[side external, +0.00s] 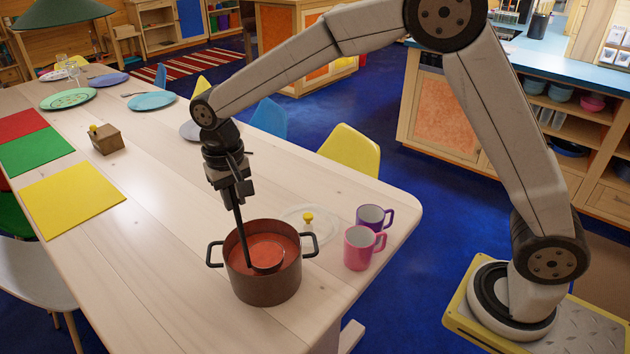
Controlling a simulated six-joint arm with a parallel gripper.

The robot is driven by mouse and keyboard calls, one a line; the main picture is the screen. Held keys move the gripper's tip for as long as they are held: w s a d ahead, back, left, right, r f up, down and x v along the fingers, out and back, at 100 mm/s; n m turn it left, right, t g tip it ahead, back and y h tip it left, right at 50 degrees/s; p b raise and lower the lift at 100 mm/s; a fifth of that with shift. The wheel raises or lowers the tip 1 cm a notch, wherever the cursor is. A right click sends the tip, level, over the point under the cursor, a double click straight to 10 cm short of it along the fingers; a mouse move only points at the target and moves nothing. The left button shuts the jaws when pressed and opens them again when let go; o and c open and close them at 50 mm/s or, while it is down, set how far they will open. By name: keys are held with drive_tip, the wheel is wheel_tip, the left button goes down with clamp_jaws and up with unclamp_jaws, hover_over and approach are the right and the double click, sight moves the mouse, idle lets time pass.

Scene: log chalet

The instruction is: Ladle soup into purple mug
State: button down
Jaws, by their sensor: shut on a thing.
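The purple mug (371,222) stands upright on the table near its right edge, behind a pink mug (359,250). A brown pot (264,280) with two black handles stands to the left of the mugs and holds red-orange soup (258,252). My gripper (233,188) is above the pot, shut on the handle of a black ladle (240,228). The ladle hangs down steeply into the pot, and its bowl (267,262) is in the soup near the front right of the pot. The inside of the purple mug is only partly visible, so its contents cannot be told.
A wooden box (105,139) and coloured mats (72,198) are at the left. The table between mats and pot is clear.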

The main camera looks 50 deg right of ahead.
drive_tip(key=shift+r, duration=2.55)
drive_tip(key=shift+r, duration=1.9)
drive_tip(key=shift+d, duration=0.1)
